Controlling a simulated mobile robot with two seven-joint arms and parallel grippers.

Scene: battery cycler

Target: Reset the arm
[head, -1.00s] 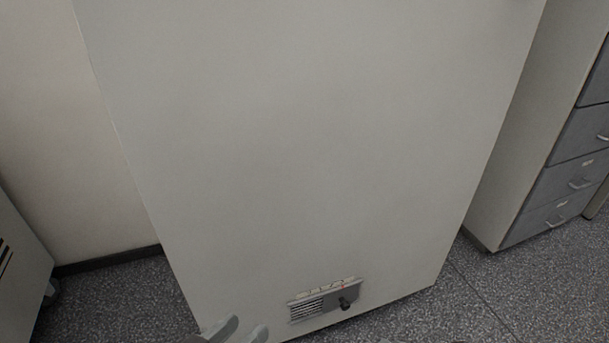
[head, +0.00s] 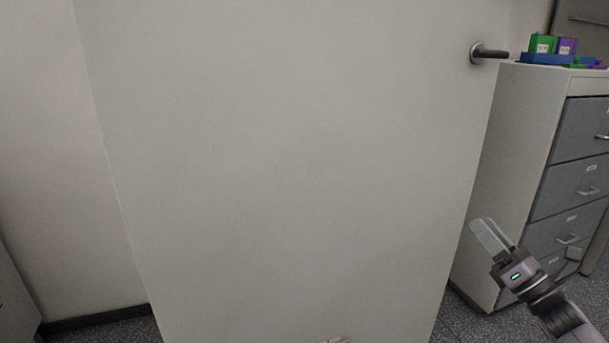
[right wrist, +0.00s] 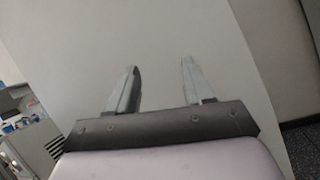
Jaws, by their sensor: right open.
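My right gripper (head: 489,238) shows at the lower right of the head view, its fingers pointing up and left, in front of the door's right edge and the drawer cabinet. In the right wrist view my right gripper (right wrist: 152,88) has its two fingers spread apart with nothing between them. A plain pale surface lies beyond the fingers.
A large pale door (head: 290,170) fills the middle, with a dark lever handle (head: 488,53) at upper right. A grey drawer cabinet (head: 515,150) stands right of it. Green (head: 542,43) and purple (head: 567,46) blocks sit on top. Speckled floor (head: 120,328) shows below.

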